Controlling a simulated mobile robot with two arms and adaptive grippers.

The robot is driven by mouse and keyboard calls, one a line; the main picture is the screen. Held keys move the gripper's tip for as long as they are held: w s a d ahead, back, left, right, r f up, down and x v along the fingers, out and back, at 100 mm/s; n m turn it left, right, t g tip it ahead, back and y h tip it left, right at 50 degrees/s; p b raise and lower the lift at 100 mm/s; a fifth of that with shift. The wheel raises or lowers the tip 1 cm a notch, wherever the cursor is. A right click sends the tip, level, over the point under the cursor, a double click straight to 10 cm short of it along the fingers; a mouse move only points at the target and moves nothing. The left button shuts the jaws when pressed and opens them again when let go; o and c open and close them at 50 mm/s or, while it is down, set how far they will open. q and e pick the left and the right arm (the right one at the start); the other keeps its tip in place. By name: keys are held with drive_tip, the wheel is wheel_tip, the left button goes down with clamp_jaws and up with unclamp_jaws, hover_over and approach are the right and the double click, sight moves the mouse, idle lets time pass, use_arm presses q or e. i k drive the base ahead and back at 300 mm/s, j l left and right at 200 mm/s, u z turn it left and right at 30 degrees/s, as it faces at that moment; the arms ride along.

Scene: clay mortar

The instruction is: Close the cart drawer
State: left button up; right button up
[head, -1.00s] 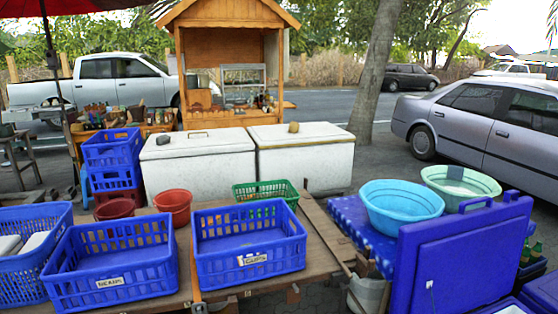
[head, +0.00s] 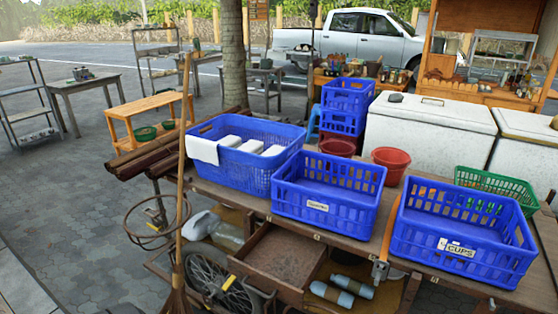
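The cart (head: 345,228) is a wooden-topped table with a spoked wheel under it. Its wooden drawer (head: 283,262) is pulled out below the tabletop, under the blue crates. The inside of the drawer looks empty, with a brown bottom. Neither of my grippers shows in the head view.
Blue crates stand on the cart: one with white blocks (head: 247,147), one labelled crate (head: 328,186) and a CUPS crate (head: 463,230). A broom (head: 183,170) stands upright left of the drawer. Bottles (head: 344,289) lie right of the drawer. Paving (head: 75,200) is clear at left.

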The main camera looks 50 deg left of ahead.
sight(284, 263)
drive_tip(key=k+j+u, duration=0.15)
drive_tip(key=u, duration=1.4)
